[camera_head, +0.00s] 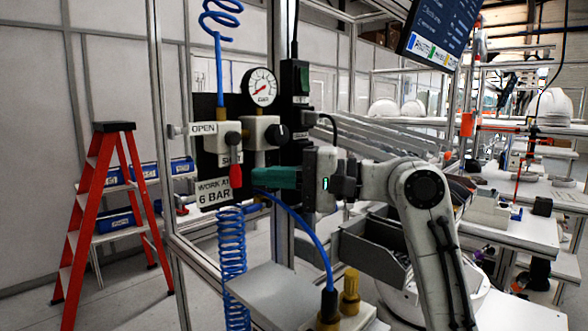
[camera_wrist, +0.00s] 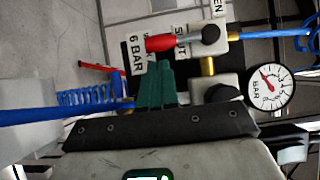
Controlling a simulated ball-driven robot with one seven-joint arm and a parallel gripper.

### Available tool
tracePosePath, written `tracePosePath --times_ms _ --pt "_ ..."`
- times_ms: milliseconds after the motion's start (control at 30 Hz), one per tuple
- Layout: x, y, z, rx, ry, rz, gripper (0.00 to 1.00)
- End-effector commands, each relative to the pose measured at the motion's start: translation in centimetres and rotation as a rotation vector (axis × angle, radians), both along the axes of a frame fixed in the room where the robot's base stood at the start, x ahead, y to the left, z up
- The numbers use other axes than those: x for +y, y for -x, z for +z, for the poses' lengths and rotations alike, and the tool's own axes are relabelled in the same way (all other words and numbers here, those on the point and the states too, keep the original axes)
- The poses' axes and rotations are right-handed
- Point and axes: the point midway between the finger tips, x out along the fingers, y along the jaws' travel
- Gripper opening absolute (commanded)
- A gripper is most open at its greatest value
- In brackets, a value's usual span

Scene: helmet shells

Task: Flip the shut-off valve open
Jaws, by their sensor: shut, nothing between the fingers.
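The shut-off valve has a grey body (camera_head: 228,137) with a black knob and a red lever (camera_head: 236,175). The lever hangs down over the partly covered SHUT label; the OPEN label (camera_head: 203,128) is to the upper left. In the wrist view the red lever (camera_wrist: 160,43) lies sideways from its black pivot. My gripper (camera_head: 255,177) is to the right of the lever at about its height, its green fingers shut and empty. In the wrist view my fingertips (camera_wrist: 156,66) are just below the lever. I cannot tell whether they touch it.
A round pressure gauge (camera_head: 263,87) and a regulator with a black knob (camera_head: 277,134) sit beside the valve. Coiled blue hose (camera_head: 232,265) hangs below the WORK AT 6 BAR sign (camera_head: 213,191). A blue tube (camera_head: 308,232) curves under my gripper. A red ladder (camera_head: 108,215) stands left.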

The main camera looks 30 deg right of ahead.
Motion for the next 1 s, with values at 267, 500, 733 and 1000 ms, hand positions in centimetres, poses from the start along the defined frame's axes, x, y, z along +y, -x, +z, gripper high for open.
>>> tracePosePath --times_ms 267,500,733,1000 --pt "1.1 0.2 -0.1 0.001 -0.001 0.0 0.0" --pt "1.1 0.2 0.0 0.001 -0.001 0.0 0.0" --pt "1.3 0.2 0.0 0.011 -0.033 0.001 0.0" --pt "1.5 0.3 -0.2 0.025 -0.072 0.001 0.0"
